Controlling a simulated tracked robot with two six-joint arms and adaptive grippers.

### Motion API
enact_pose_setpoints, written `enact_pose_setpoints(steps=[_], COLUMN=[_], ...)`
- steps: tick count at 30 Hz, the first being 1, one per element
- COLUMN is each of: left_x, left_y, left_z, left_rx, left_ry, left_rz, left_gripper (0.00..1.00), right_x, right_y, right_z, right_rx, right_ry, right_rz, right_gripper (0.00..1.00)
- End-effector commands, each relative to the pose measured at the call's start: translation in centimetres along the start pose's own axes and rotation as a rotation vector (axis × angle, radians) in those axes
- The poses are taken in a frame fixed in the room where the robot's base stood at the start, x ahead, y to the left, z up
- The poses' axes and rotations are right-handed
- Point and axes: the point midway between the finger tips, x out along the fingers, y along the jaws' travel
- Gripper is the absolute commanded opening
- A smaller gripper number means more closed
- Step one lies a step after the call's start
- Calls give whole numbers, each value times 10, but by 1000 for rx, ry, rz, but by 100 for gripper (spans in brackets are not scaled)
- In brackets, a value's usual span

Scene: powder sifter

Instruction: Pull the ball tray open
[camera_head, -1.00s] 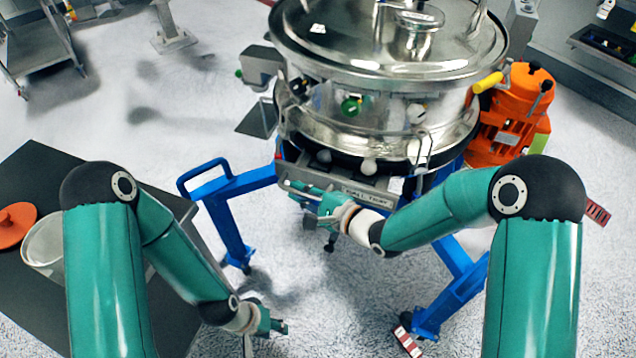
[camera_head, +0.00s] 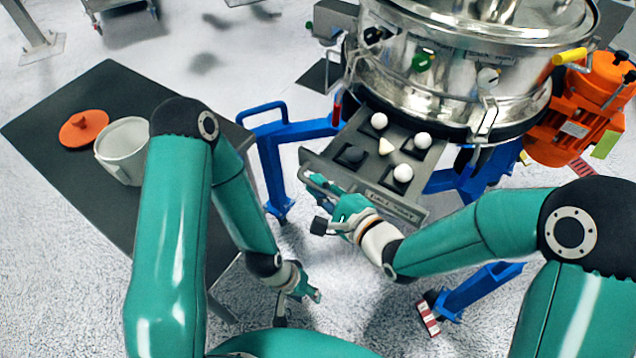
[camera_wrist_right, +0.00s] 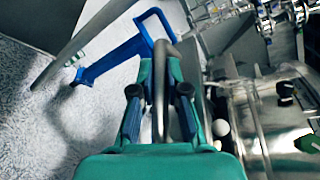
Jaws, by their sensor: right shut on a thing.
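The grey ball tray (camera_head: 410,207) stands out from under the steel sifter (camera_head: 450,80) in the head view. In the right wrist view the grey bar of the handle (camera_wrist_right: 160,75) runs between the fingers. My left gripper (camera_head: 314,296) hangs lower down, away from the tray; its fingertips are too small to read.
A dark table (camera_head: 75,165) on the left carries a white pot (camera_head: 122,150) and an orange lid (camera_head: 84,128). Blue frame legs (camera_head: 268,160) stand beside the tray. An orange motor (camera_head: 580,115) is at the right of the sifter.

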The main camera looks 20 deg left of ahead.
Motion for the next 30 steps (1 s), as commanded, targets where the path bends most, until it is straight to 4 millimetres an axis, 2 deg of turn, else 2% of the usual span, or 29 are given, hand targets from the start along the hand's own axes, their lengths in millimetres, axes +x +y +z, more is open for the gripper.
enact_pose_setpoints(steps=[5,6,10,11,22,26,30], left_x=[0,0,0,0,-1,-1,-1], left_y=[0,0,0,0,0,0,0], left_z=[0,0,0,0,0,0,0], left_rx=[0,0,0,0,0,0,0], left_ry=[0,0,0,0,0,0,0], left_rz=[0,0,0,0,0,0,0], left_gripper=[40,40,40,40,40,40,40], right_x=[0,0,2,2,-2,-17,-40], right_y=[3,4,4,4,2,2,2], right_z=[-2,-2,-1,0,1,0,0], right_rx=[7,7,5,5,2,4,3], right_ry=[6,5,2,1,-4,-3,-2], right_rz=[10,11,12,11,8,9,8], right_gripper=[0,16,37,39,39,39,39])
